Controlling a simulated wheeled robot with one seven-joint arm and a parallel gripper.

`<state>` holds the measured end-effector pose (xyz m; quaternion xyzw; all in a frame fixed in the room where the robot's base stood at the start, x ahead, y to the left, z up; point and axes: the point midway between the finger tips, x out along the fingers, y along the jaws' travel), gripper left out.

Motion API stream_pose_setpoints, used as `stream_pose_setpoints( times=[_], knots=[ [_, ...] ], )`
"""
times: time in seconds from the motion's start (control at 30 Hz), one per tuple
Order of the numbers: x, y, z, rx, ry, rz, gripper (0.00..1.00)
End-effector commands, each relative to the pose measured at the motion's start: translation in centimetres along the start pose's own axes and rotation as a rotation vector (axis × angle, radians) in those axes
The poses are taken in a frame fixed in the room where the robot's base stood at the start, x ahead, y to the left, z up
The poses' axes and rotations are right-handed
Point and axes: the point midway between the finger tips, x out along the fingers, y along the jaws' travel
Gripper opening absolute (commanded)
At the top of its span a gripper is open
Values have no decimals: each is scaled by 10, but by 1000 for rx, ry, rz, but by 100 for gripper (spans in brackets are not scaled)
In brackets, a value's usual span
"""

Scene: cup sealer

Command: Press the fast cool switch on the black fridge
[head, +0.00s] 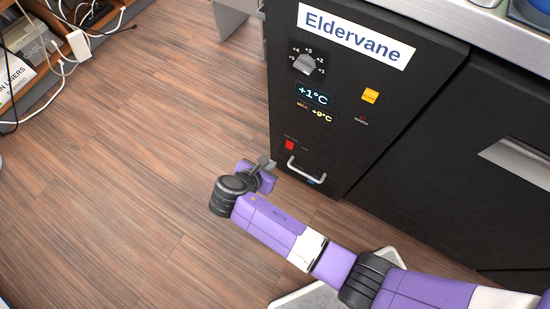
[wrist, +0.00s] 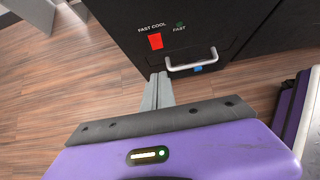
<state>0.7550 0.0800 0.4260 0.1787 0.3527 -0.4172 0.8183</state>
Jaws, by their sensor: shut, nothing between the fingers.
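The black fridge (head: 345,150) stands in the upper middle of the head view, with an "Eldervane" label on its front. Its fast cool switch (head: 290,144) is a small red rectangle low on the front, left of a silver handle. In the wrist view the red switch (wrist: 155,41) sits under the words "FAST COOL". My gripper (head: 268,162) is shut and empty, just below and left of the switch in the head view. In the wrist view its fingertips (wrist: 159,76) point toward the fridge, below the switch and apart from it in the picture.
A silver handle (head: 306,172) is close to the right of the switch. A dial (head: 306,64), temperature displays (head: 314,94) and a yellow button (head: 370,96) are higher on the front. A shelf with cables (head: 78,44) is at upper left. The wooden floor (head: 130,150) left is clear.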

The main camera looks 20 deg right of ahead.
Motion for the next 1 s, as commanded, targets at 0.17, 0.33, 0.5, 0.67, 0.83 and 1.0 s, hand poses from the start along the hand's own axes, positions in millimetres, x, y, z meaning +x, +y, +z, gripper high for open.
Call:
stream_pose_setpoints(
  times=[0.17, 0.33, 0.5, 0.67, 0.83, 1.0],
  knots=[
    [35, -1, -3, 2, 0, -3, 0],
    [70, 0, -3, 2, 0, -2, 0],
    [98, 0, 3, 6, -1, 0, 0],
    [112, 0, 17, 4, 0, 1, 0],
    [118, 0, 24, 2, 0, 1, 0],
    [118, 0, 26, 1, 0, 1, 0]
  ],
)
